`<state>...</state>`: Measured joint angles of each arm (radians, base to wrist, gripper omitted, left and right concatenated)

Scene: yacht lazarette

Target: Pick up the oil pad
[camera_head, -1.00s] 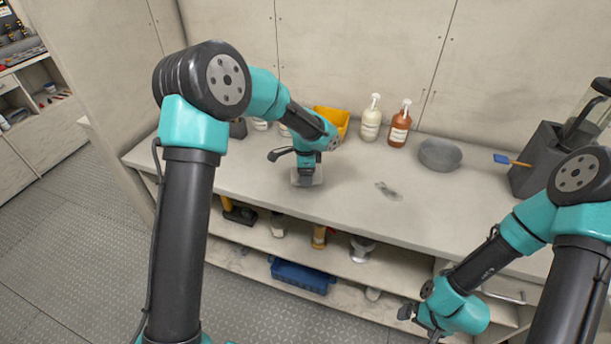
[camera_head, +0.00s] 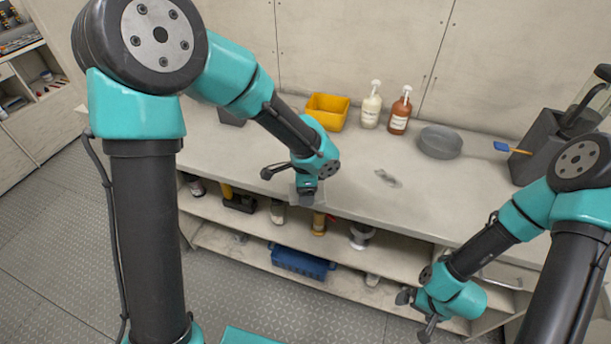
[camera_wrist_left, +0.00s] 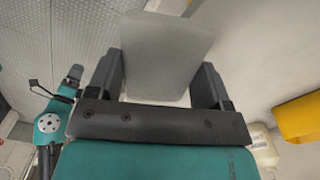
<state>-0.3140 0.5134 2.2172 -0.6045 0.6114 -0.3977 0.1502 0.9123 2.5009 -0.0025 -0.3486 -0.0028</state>
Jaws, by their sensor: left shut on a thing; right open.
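The oil pad is a flat pale grey sheet (camera_wrist_left: 165,50) between the two dark fingers of my left gripper (camera_wrist_left: 164,85) in the left wrist view. My left gripper is shut on it. In the head view my left gripper (camera_head: 306,198) points down by the front edge of the worktop, and the pad (camera_head: 322,194) is mostly hidden behind it. My right gripper (camera_head: 416,316) is open and empty, low in front of the shelves at the right.
On the worktop (camera_head: 350,200) stand a yellow bin (camera_head: 327,111), a cream bottle (camera_head: 371,106), a brown bottle (camera_head: 400,112) and a grey round dish (camera_head: 440,142). A grey smear (camera_head: 387,178) marks its middle. A blue tray (camera_head: 302,262) lies on the lower shelf.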

